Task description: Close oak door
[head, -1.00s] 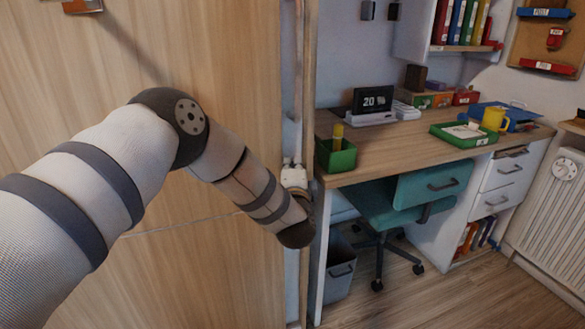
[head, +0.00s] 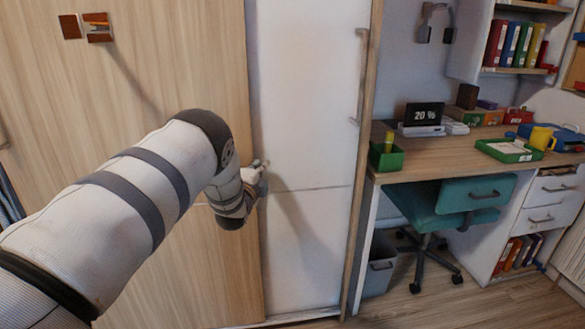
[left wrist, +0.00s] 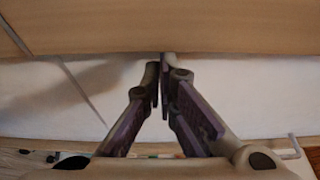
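The oak door (head: 190,70) is a tall wood-grain panel filling the left of the head view. Its right edge stands beside a white panel (head: 305,120). My left gripper (head: 257,172) is at that edge, partly hidden by my own wrist. In the left wrist view the oak door (left wrist: 160,30) spans the top, with the white panel (left wrist: 250,95) below. The left gripper's fingertips (left wrist: 162,68) are together at the door's edge, with nothing seen between them. Whether they touch the edge is hard to tell. My right gripper is in neither view.
A long vertical handle (head: 361,75) is on the white panel's right side. Small brown blocks (head: 98,27) are on the oak door. To the right stand a desk (head: 440,155), a teal chair (head: 455,200) and a grey bin (head: 380,265). Some floor (head: 420,295) is free in front.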

